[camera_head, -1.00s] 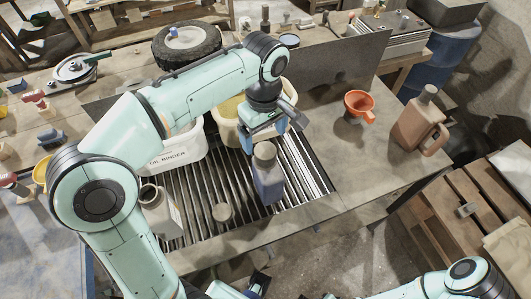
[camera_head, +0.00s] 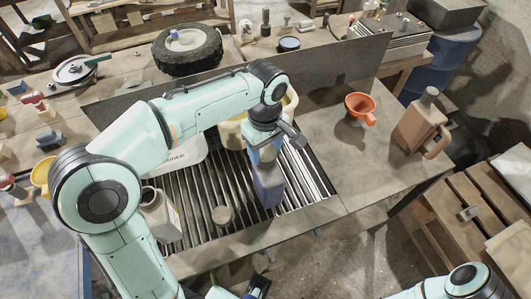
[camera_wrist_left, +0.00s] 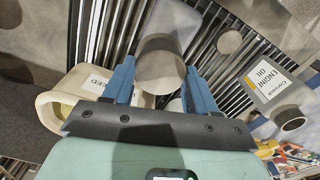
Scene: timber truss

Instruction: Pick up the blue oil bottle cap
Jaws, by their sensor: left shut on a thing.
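The blue oil bottle (camera_head: 267,187) stands on the slatted metal grate, in front of the white bins. Its round grey-looking cap (camera_wrist_left: 160,68) shows in the left wrist view between my two blue fingers. My left gripper (camera_head: 264,156) reaches down over the bottle's top in the head view and is shut on the cap, with a finger on each side of it. The gripper hides most of the cap in the head view. My right arm (camera_head: 465,282) shows at the bottom right; its gripper's jaws cannot be made out.
A grey engine oil jug (camera_head: 160,215) and a small round cap (camera_head: 222,215) are on the grate (camera_head: 195,195) left of the bottle. The oil binder bin (camera_head: 180,155) stands behind. An orange funnel (camera_head: 360,107) and a brown jug (camera_head: 415,122) stand on the bench at right.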

